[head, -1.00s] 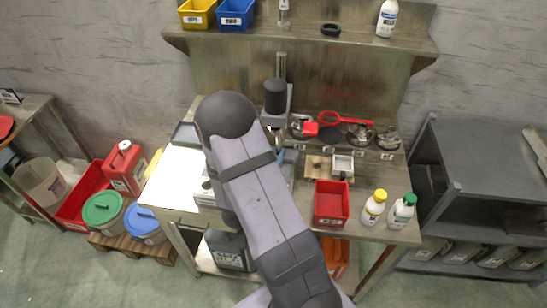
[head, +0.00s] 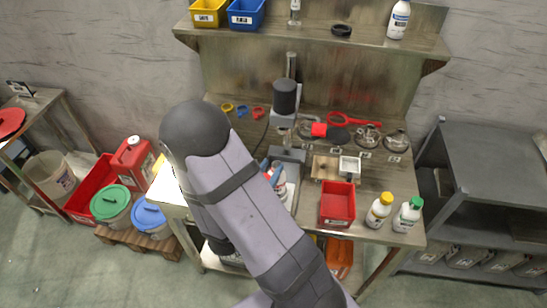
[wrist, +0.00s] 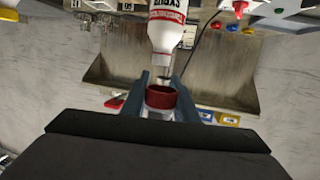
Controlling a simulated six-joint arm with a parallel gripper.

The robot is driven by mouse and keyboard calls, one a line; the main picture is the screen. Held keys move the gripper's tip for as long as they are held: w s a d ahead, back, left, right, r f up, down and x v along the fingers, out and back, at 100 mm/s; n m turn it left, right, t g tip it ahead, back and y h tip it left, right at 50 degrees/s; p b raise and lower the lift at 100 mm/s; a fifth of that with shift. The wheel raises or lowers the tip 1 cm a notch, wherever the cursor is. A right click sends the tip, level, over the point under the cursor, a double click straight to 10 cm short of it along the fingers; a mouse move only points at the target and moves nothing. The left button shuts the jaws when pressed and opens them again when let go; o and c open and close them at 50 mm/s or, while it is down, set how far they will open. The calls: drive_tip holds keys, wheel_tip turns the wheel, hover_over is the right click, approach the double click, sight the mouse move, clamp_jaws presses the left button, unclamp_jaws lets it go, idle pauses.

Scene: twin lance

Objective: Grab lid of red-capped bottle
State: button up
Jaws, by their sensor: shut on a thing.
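In the wrist view, which is upside down, the red lid (wrist: 161,97) sits between the two blue fingers of my gripper (wrist: 162,100), which is shut on it. The white bottle with a red and black label (wrist: 168,25) is at the top of that view, its narrow neck pointing toward the lid. In the head view the bottle (head: 278,183) shows partly beside my arm, upright on the bench.
A red bin (head: 337,222), a yellow-capped bottle (head: 379,211) and a green-capped bottle (head: 407,216) stand to the right on the bench. A stand with a dark cylinder (head: 285,98) is behind the bottle. The shelf (head: 320,37) runs above.

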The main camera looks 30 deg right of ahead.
drive_tip(key=f+p+v, duration=0.1)
drive_tip(key=v, duration=0.8)
drive_tip(key=shift+s+a+f+p, duration=0.2)
drive_tip(key=shift+a+f+p, duration=0.05)
drive_tip(key=shift+f+p, duration=0.1)
